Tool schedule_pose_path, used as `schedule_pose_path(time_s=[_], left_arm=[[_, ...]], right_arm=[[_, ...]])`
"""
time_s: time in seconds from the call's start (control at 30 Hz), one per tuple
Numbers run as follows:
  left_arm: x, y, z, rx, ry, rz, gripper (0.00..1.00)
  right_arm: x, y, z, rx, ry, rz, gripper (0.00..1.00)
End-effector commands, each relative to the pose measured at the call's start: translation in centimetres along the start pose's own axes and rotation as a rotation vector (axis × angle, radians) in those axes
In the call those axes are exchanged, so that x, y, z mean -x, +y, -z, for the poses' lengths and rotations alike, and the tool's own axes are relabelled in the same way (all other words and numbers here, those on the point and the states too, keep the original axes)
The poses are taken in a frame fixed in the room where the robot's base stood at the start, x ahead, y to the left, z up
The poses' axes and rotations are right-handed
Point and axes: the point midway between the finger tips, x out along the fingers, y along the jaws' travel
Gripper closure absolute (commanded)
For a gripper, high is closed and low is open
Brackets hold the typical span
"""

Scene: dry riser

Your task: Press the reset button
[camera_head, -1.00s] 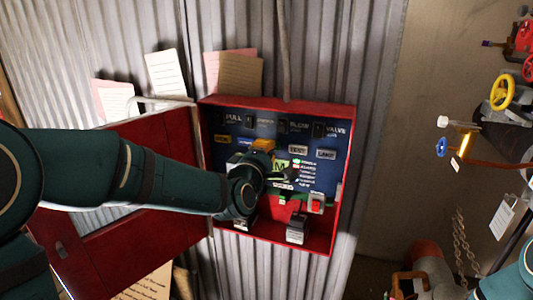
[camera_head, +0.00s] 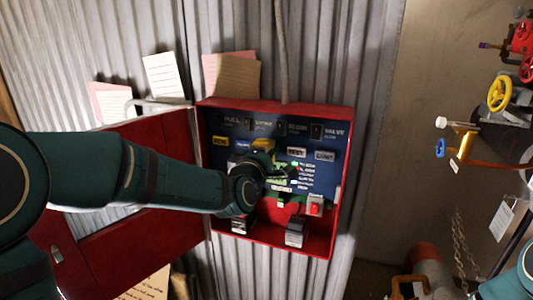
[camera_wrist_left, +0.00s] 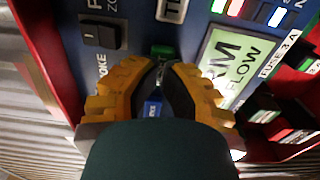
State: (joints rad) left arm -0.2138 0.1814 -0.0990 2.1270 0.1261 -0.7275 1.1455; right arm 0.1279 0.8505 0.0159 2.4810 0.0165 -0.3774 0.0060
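The open red control box (camera_head: 345,150) has a dark blue panel (camera_head: 318,183) with switches, labels and a lit green display. My left gripper (camera_head: 264,147) is at the panel, left of the display (camera_wrist_left: 232,58) in the left wrist view. Its yellow and black fingers (camera_wrist_left: 160,68) look closed together at the tips, with nothing held. A small green button (camera_wrist_left: 163,50) shows just beyond the tips; I cannot tell whether they touch it. A blue label (camera_wrist_left: 152,108) shows between the fingers. No reset lettering is readable.
The red box door (camera_head: 150,225) stands open at the left, behind my left arm. A red switch (camera_head: 315,207) and grey blocks (camera_head: 295,233) are low in the box. Papers (camera_head: 165,77) hang on the corrugated wall. Pipes and a yellow valve wheel (camera_head: 500,92) are at the right.

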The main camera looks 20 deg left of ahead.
Motion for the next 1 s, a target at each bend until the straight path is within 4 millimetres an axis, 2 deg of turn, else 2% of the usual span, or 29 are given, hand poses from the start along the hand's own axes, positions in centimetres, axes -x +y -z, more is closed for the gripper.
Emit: schedule_pose_path(time_s=[0.57,1.0], left_arm=[[-0.3,0.0,0.0,0.000,0.000,0.000,1.00],[4.3,-0.1,0.0,0.001,0.000,-0.002,1.00]], right_arm=[[-0.5,0.2,-0.1,0.000,0.000,0.000,1.00],[-2.6,1.0,-0.4,0.000,0.000,0.000,1.00]])
